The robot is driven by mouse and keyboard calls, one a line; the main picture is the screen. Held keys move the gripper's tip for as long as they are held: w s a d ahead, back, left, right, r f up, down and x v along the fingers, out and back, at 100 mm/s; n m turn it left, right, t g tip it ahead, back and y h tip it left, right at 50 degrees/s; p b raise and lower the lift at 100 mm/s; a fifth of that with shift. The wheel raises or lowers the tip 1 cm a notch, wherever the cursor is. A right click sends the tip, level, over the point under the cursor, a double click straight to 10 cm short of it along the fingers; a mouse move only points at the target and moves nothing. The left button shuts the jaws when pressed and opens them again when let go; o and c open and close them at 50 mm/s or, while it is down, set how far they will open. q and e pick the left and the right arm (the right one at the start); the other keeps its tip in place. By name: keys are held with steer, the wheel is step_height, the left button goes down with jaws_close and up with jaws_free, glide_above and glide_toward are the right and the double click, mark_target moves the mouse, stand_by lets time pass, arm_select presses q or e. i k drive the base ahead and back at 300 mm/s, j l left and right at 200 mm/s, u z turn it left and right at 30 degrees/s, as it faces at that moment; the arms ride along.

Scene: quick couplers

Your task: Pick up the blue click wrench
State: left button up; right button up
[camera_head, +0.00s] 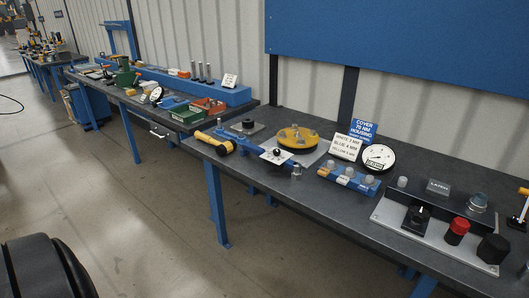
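A long blue tool (232,139), which looks like the blue click wrench, lies on the near dark bench top, left of a round yellow part (298,138). Neither of my grippers shows in the head view.
The near bench (320,215) has bare room along its front edge. A blue block with several fittings (348,180), a dial gauge (378,157) and a panel with red and black knobs (436,228) stand to the right. Another bench stands further left.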

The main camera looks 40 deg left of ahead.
mark_target(279, 162)
steer(key=i+j, duration=0.1)
steer(key=j, duration=0.4)
steer(key=i+j, duration=0.1)
steer(key=j, duration=0.45)
steer(key=i+j, duration=0.15)
steer(key=j, duration=0.35)
steer(key=i+j, duration=0.1)
steer(key=j, duration=0.4)
